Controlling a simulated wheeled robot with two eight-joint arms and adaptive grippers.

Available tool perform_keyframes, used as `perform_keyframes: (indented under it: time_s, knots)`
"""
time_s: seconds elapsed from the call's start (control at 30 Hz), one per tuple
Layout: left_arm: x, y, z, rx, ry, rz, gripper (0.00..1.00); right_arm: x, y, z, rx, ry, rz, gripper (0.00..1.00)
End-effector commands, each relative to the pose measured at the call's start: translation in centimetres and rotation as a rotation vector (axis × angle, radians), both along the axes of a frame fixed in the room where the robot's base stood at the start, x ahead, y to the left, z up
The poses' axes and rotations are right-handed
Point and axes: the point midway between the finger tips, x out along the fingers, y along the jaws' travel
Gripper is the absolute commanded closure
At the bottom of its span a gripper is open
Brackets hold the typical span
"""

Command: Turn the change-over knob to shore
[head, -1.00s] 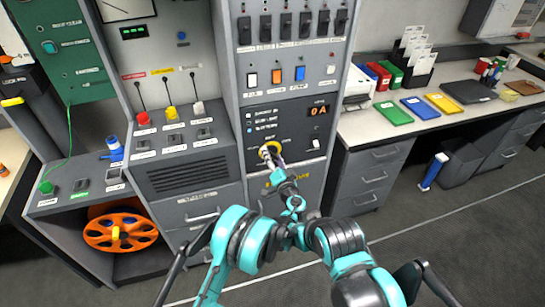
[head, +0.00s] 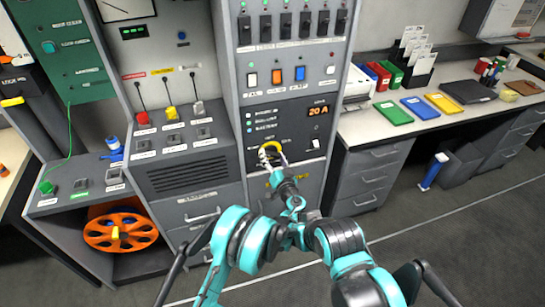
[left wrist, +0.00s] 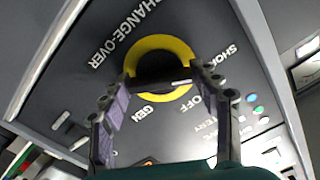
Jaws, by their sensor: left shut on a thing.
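The change-over knob (left wrist: 160,66) is dark, inside a yellow ring (left wrist: 180,46) on a dark panel. SHORE, OFF and GEN are lettered around it in the left wrist view. My left gripper (left wrist: 162,80) has its fingers on both sides of the knob and is shut on it. A pale line on the knob lies toward its right side, on the SHORE and OFF side. The fingers hide part of the knob. In the head view, my left gripper (head: 272,158) covers much of the knob, and the yellow ring shows above it.
A red display (head: 318,110) above the knob reads 20 A. A small white switch (head: 316,143) sits right of the knob. Coloured rocker switches (head: 276,76) are above. A desk with drawers (head: 370,168) stands close on the right. The floor in front is clear.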

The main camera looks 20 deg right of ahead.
Motion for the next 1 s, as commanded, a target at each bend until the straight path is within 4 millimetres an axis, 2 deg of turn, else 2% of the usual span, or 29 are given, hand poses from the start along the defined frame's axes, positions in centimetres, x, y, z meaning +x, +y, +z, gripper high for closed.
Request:
perform_keyframes:
  time_s: [0.1, 0.13, 0.2, 0.67, 1.0]
  knots:
    - [0.06, 0.10, -0.05, -0.003, 0.001, 0.002, 0.67, 0.00, 0.00, -0.01, 0.000, 0.000, 0.000, 1.00]
    - [0.06, 0.10, -0.05, -0.003, 0.001, 0.002, 0.36, 0.00, 0.00, -0.01, 0.000, 0.000, 0.000, 1.00]
    - [0.05, 0.10, -0.05, -0.003, 0.001, 0.002, 0.17, 0.01, 0.00, -0.01, 0.000, 0.000, 0.000, 1.00]
    - [0.00, 0.02, -0.01, 0.055, 0.003, 0.001, 0.17, 0.00, 0.00, 0.00, 0.000, 0.000, 0.000, 1.00]
    - [0.00, 0.04, 0.02, 0.488, 0.017, 0.000, 0.17, 0.00, 0.00, 0.00, 0.000, 0.000, 0.000, 1.00]
